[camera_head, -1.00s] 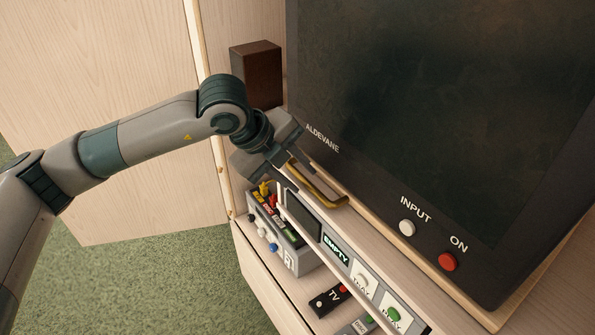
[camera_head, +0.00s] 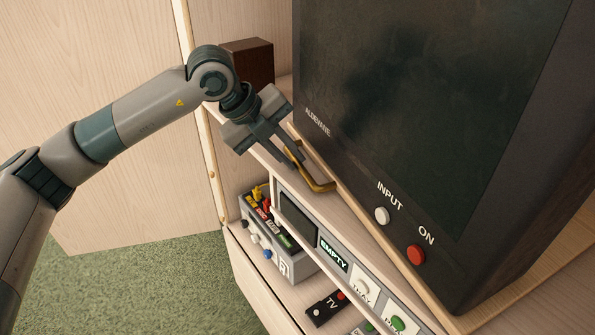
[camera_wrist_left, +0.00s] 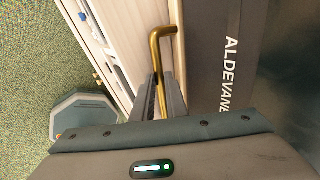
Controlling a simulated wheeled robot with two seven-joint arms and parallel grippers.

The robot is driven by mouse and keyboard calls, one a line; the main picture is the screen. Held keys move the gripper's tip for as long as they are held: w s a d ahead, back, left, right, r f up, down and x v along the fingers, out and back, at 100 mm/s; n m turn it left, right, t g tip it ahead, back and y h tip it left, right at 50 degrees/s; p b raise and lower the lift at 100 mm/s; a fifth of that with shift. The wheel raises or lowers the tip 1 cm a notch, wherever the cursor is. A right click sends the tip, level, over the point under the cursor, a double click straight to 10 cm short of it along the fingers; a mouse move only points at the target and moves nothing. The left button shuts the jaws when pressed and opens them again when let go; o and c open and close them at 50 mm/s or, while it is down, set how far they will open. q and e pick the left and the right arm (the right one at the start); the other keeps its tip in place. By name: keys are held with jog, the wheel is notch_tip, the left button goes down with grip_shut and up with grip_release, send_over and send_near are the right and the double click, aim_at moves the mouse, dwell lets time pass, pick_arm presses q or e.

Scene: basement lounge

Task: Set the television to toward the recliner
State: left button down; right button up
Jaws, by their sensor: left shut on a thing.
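The television (camera_head: 420,120) is a large dark set marked ALDEVANE, with a white INPUT button (camera_head: 382,215) and a red ON button (camera_head: 416,254). It stands on a pale wooden board (camera_head: 385,262) on the cabinet. Its screen faces left and toward me, and its right side shows. A brass handle (camera_head: 325,186) sticks out at the board's front edge. My left gripper (camera_head: 292,158) is shut on the handle. In the left wrist view the brass handle (camera_wrist_left: 155,48) runs down between the fingers. My right gripper is not in view.
A brown box (camera_head: 250,64) stands behind my left wrist. Green carpet (camera_head: 140,285) lies clear at lower left.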

pick_arm(q)
jog(key=shift+m+g, duration=0.5)
jog(key=shift+m, duration=0.4)
jog(key=w+b, duration=0.1)
jog(key=w, duration=0.3)
jog(key=shift+w+d, duration=0.1)
jog(key=shift+w, duration=0.2)
jog(key=shift+r, duration=0.1)
jog(key=c, duration=1.9)
grip_release()
jog(key=shift+h, duration=0.3)
jog(key=shift+o, duration=0.7)
jog(key=shift+w, duration=0.15)
jog(key=shift+s, duration=0.2)
